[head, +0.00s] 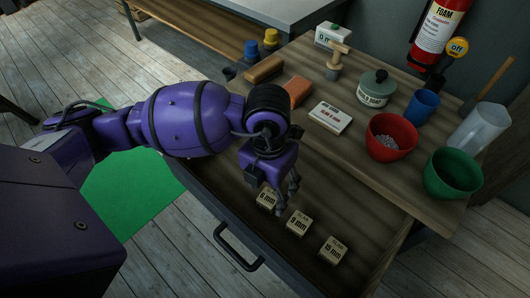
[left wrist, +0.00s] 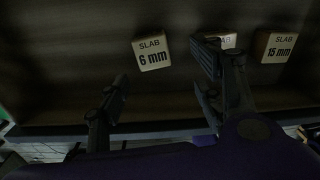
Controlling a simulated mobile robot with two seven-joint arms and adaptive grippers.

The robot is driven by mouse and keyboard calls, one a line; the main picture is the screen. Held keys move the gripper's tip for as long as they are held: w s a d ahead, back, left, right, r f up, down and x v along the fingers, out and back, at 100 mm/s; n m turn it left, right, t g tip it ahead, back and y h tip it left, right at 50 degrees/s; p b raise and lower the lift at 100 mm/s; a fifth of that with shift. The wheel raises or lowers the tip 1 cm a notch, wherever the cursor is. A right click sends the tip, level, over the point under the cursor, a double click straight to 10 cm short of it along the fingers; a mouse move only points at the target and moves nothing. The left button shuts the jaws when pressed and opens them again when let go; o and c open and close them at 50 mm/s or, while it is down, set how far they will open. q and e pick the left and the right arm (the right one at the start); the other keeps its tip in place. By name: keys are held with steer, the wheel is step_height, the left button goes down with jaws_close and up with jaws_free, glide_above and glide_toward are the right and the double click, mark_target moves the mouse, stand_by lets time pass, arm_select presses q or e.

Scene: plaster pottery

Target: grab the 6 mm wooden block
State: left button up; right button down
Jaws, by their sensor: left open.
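The 6 mm wooden block (head: 266,199), a small pale cube marked "SLAB 6 mm", sits in the open drawer (head: 215,200). It also shows whole in the left wrist view (left wrist: 152,52). My left gripper (head: 287,204) is open and empty, hanging over the drawer close to this block and partly covering it in the head view. In the left wrist view the block lies beyond the fingers (left wrist: 163,72), between their directions. The similar 9 mm block (head: 299,223) is partly hidden behind the right finger in the left wrist view. My right gripper is not in view.
The 15 mm block (head: 333,250) lies farther right in the drawer. The drawer's black handle (head: 240,250) is at its front. The worktop above holds a red bowl (head: 390,138), a green bowl (head: 453,174), a lidded pot (head: 376,88) and a white box (head: 330,117).

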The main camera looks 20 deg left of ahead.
mark_target(269, 197)
arm_select(q)
steer(key=shift+w+a, duration=0.25)
steer(key=shift+w, duration=0.25)
steer(key=shift+f, duration=0.3)
step_height(269, 197, down, 7)
steer(key=shift+w+r, duration=0.1)
steer(key=c, duration=1.3)
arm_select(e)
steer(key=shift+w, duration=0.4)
